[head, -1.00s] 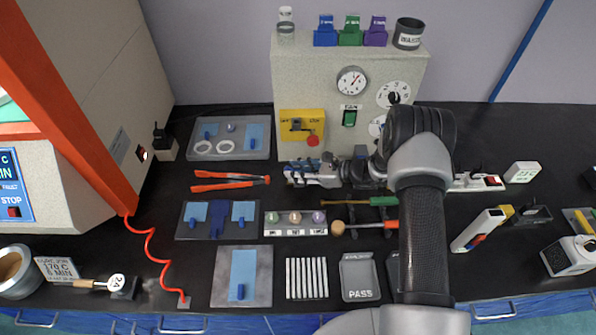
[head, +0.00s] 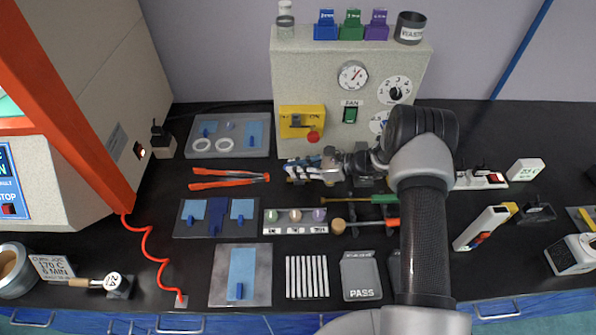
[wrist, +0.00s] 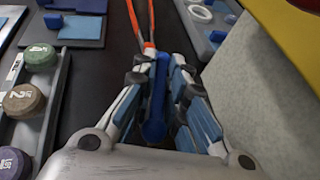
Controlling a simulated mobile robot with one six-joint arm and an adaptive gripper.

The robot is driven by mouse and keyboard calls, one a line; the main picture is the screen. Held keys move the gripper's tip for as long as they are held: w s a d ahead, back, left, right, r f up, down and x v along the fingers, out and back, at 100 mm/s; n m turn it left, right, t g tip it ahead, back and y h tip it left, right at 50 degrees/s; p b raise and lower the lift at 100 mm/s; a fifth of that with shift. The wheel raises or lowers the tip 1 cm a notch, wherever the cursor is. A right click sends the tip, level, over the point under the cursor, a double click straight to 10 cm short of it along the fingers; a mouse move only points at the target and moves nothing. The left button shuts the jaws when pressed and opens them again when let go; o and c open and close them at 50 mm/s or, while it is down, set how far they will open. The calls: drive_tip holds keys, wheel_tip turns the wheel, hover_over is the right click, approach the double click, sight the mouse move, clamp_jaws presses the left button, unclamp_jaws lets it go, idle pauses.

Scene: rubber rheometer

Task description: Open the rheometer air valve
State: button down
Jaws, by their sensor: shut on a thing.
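My gripper (head: 296,172) is low in front of the beige cabinet (head: 350,110), its fingers pointing left in the head view. In the wrist view my gripper (wrist: 160,75) has its two blue-and-white fingers closed around a long blue handle (wrist: 154,115). The handle lies lengthwise between the fingers, its rounded end towards the palm. I take it for the air valve's handle, but the valve body is not clearly visible. In the head view my fingers and wrist hide most of this spot.
Orange-handled pliers (head: 228,178) lie just left of my fingertips. A grey tray (head: 258,143) with white rings stands behind them. A rack with several round pots (head: 295,229) is in front. The yellow switch box (head: 302,121) overhangs close behind my gripper.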

drive_tip(key=c, duration=1.7)
unclamp_jaws()
drive_tip(key=shift+r+p, duration=0.1)
drive_tip(key=shift+p, duration=0.3)
